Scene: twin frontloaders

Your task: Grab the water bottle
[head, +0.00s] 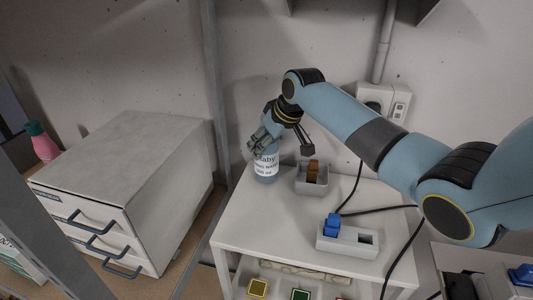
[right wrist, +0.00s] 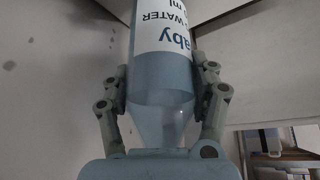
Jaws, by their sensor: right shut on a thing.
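The water bottle (head: 265,166) is blue with a white label and stands upright at the back left of the white table (head: 240,222). In the right wrist view the water bottle (right wrist: 160,75) fills the middle and appears upside down, its tapered neck end toward my gripper. My right gripper (head: 267,143) is at the upper part of the bottle. In the right wrist view its two fingers (right wrist: 160,98) lie along both sides of the bottle, shut on it. The bottle's top is hidden by the gripper. My left gripper is not in view.
A small grey tray (head: 301,187) with a brown item stands close right of the bottle. A drawer cabinet (head: 130,160) and a metal post (head: 212,70) stand left.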

